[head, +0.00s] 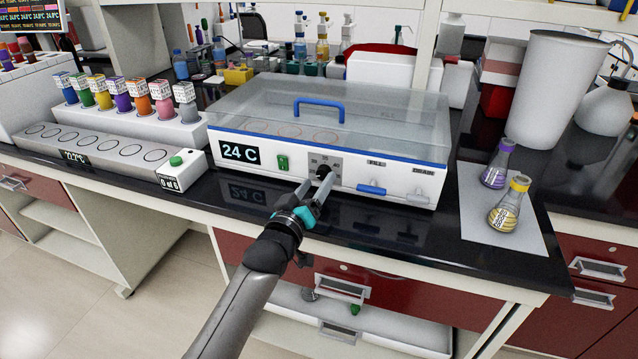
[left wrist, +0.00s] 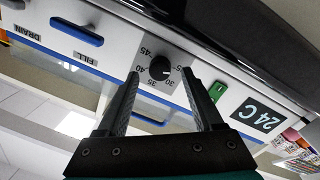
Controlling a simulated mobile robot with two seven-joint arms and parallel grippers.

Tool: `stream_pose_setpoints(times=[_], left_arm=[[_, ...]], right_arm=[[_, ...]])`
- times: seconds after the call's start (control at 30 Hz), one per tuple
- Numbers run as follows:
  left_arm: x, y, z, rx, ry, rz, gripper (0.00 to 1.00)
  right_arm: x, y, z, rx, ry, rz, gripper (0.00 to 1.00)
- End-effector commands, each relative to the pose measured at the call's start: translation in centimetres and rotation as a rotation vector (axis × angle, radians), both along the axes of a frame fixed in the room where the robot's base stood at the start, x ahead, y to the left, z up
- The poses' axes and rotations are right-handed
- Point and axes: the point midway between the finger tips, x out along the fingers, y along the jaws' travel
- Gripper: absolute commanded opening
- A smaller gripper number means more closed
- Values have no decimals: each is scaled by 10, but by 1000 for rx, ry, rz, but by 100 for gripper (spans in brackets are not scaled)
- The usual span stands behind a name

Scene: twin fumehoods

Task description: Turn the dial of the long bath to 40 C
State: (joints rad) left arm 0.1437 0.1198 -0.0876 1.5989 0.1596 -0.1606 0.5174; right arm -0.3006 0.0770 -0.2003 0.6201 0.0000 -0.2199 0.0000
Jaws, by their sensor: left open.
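The long bath (head: 225,134) is a white box with a clear lid and a blue handle, standing on the black bench. Its display (head: 239,152) reads 24 C. The black dial (head: 323,172) sits on a grey plate in its front, with numbers such as 35 and 40 around it. My left gripper (head: 316,184) is open and points at the dial. In the left wrist view, upside down, the dial (left wrist: 160,68) lies between the open fingertips (left wrist: 161,76); contact cannot be told. The dial's exact setting is unclear. My right gripper is out of view.
A purple flask (head: 497,165) and a yellow flask (head: 510,205) stand on a white mat (head: 475,222). A tube rack (head: 185,128) stands left.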

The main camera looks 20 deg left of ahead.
Motion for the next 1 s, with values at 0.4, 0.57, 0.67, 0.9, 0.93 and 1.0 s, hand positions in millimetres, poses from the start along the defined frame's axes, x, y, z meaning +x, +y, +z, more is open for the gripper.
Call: stream_pose_setpoints(times=[0.4,0.57,0.67,0.9,0.93,1.0], left_arm=[[20,-2,0,0,0,0,68],[20,-2,0,0,0,0,68],[19,-2,0,0,0,0,57],[19,-2,0,0,0,0,30],[19,-2,0,0,0,0,26],[19,-2,0,0,0,0,19]], right_arm=[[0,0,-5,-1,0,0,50],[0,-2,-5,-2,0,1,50],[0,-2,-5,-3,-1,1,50],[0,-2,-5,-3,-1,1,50],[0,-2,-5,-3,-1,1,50],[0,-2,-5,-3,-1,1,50]])
